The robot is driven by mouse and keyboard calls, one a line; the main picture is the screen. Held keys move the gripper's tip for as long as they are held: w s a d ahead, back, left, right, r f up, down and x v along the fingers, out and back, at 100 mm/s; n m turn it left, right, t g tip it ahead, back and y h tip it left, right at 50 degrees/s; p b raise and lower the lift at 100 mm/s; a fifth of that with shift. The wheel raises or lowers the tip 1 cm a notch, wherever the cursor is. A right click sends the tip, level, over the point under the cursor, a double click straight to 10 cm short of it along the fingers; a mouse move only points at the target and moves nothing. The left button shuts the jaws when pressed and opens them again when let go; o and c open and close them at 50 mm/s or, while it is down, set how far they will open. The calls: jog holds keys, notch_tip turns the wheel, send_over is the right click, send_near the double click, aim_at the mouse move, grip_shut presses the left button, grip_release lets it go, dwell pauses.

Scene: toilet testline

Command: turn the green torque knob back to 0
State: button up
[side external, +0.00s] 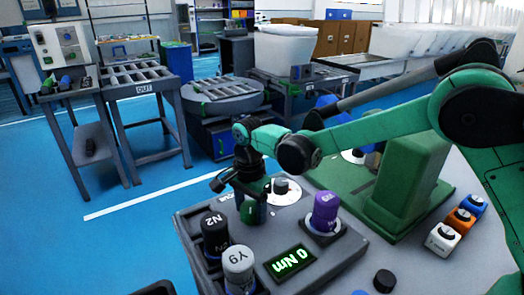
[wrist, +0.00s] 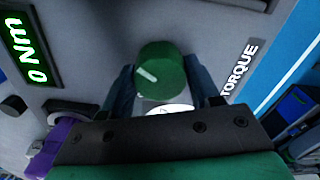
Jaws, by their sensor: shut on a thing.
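In the side view my gripper (side external: 252,200) reaches down onto the knob (side external: 254,212), which is partly hidden by the fingers. The gripper is shut on the knob. The display (side external: 290,262) reads 0 Nm, and it also reads 0 Nm in the wrist view (wrist: 30,48).
A green block (side external: 405,180) and small coloured switch boxes (side external: 460,220) are to the right.

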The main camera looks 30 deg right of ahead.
jog(key=n, duration=0.5)
jog(key=shift+n, duration=0.3)
jog(key=n, duration=1.1)
jog(key=shift+n, duration=0.4)
jog(key=n, duration=0.5)
jog(key=shift+n, duration=0.4)
jog(key=o, duration=1.3)
